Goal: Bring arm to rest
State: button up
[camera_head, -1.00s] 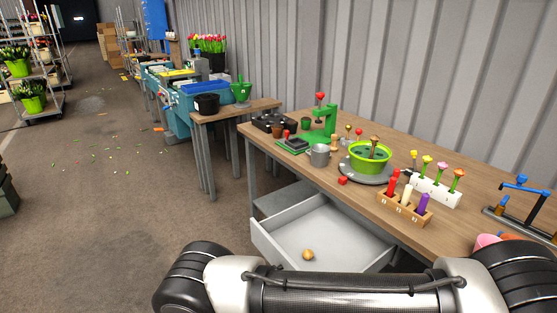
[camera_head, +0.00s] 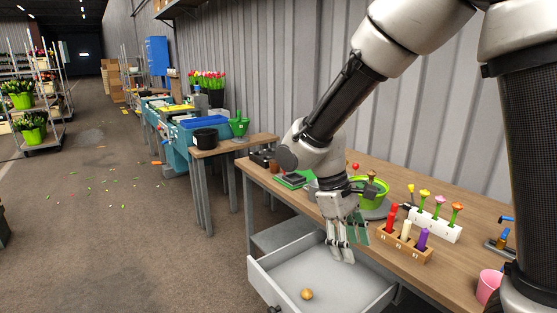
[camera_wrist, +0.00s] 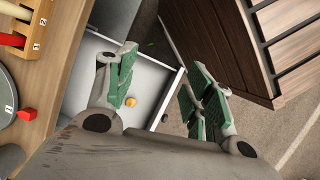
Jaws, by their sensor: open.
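My gripper (camera_head: 347,240) is open and empty in the head view. It points down over the front edge of the table (camera_head: 452,285), above the open drawer. In the wrist view its green-padded fingers (camera_wrist: 165,95) are spread apart, with the drawer below between them. My arm reaches in from the upper right and hides part of the table top.
The open grey drawer (camera_head: 285,268) holds a small golden ball (camera_head: 307,294). A holder with coloured pegs (camera_head: 405,243), a white flower block (camera_head: 434,225) and a green pot (camera_head: 372,192) stand on the table. A pink cup (camera_head: 488,287) is near the right. Floor at left is open.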

jog(key=s+d+r+m+t+y, duration=0.1)
jog(key=s+d+r+m+t, duration=0.2)
jog(key=d+r, duration=0.4)
jog(key=s+d+r+m+t+y, duration=0.2)
jog(key=s+d+r+m, duration=0.4)
jog(key=d, duration=0.7)
notch_tip(320, 180, up, 2)
jog(key=shift+s+d+r+t, duration=0.1)
jog(key=shift+s+d+t, duration=0.1)
jog(key=shift+s+t, duration=0.65)
